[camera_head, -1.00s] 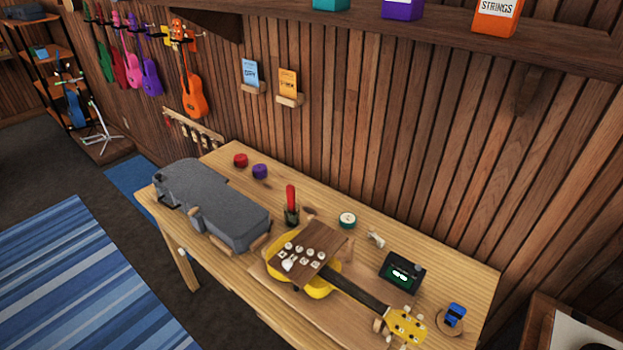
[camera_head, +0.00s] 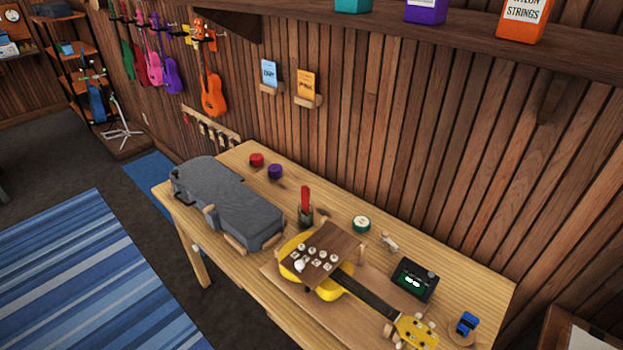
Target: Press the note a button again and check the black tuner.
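A brown wooden panel (camera_head: 338,242) with several small pale buttons (camera_head: 315,258) sits over the body of a yellow ukulele (camera_head: 327,290) on the workbench. The button labels are too small to read, so I cannot tell which is note A. The black tuner (camera_head: 427,272) stands on the bench right of the panel, behind the ukulele's neck. Its dark green screen (camera_head: 412,283) shows small bright marks that I cannot read. Neither of my grippers is in view.
A slatted wall and shelf (camera_head: 440,42) stand behind.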

